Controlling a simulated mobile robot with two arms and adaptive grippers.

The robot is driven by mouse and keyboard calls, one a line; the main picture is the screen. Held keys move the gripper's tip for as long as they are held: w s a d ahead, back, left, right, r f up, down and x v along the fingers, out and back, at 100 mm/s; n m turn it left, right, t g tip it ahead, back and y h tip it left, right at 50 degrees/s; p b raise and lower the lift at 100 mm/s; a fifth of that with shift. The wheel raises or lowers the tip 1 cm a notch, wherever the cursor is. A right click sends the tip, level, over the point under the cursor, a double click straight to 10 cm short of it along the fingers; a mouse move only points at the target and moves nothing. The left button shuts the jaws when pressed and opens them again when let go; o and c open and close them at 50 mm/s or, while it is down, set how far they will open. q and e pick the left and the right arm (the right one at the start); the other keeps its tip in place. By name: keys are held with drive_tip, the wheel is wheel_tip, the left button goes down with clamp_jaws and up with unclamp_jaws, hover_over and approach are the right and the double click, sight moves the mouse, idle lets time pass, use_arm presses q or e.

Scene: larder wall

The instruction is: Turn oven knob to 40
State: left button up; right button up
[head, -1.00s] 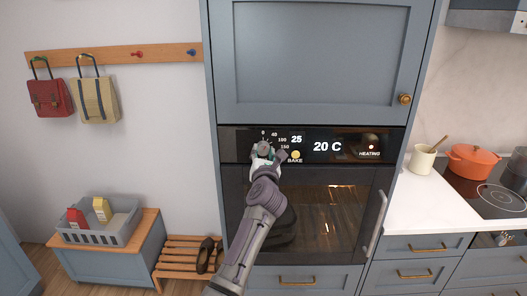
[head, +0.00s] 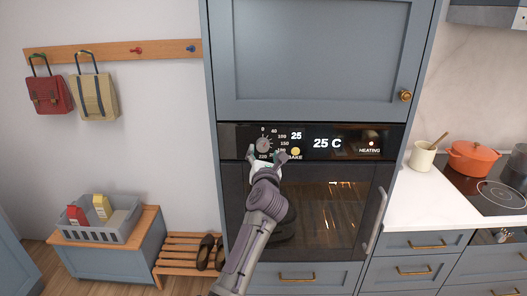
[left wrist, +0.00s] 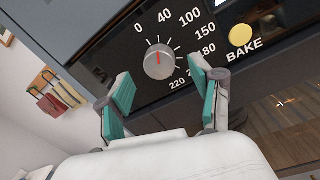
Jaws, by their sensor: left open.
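The oven knob (head: 264,144) is a round grey dial on the black control panel (head: 343,145); it also shows in the left wrist view (left wrist: 164,62). Its red mark points roughly up, between the printed 0 and 40 or close to 40. The panel reads 25 beside the dial and 25 C on the larger display. My left gripper (head: 266,155) is open and empty just in front of and below the knob. In the left wrist view its teal-padded fingers (left wrist: 162,82) stand apart, clear of the knob. My right gripper is not in view.
The yellow BAKE button (left wrist: 240,35) sits close to the right finger. The oven door (head: 335,205) is shut below, with a vertical handle (head: 375,222) at its right. A blue cupboard (head: 312,60) is above. An orange pot (head: 472,158) stands on the hob at right.

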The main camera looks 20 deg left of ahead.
use_arm(q)
drive_tip(key=v, duration=0.5)
drive_tip(key=shift+s, duration=0.1)
